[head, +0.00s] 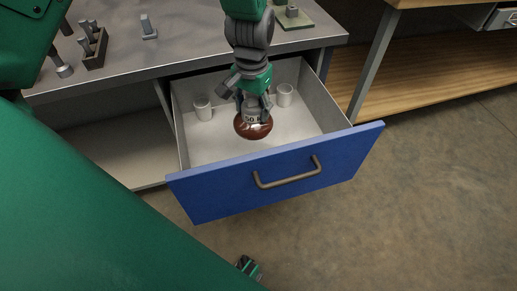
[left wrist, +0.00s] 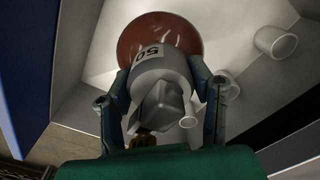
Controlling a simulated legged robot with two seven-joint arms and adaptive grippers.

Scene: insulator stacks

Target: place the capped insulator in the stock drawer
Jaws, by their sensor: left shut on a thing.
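The stock drawer (head: 215,148) is pulled open and has a blue front with a bar handle. The capped insulator has a brown disc (head: 254,131) and a grey cap marked 50; it also shows in the left wrist view (left wrist: 160,75). My left gripper (head: 254,103) is shut on the grey cap, with a finger on each side in the left wrist view (left wrist: 160,95). The insulator hangs brown disc downward inside the drawer's outline. I cannot tell whether the disc touches the drawer floor. My right gripper (head: 248,266) shows only in part at the bottom of the head view.
The grey bench top (head: 185,45) above holds a dark rack (head: 95,50) and small metal parts. The drawer floor near its front is clear.

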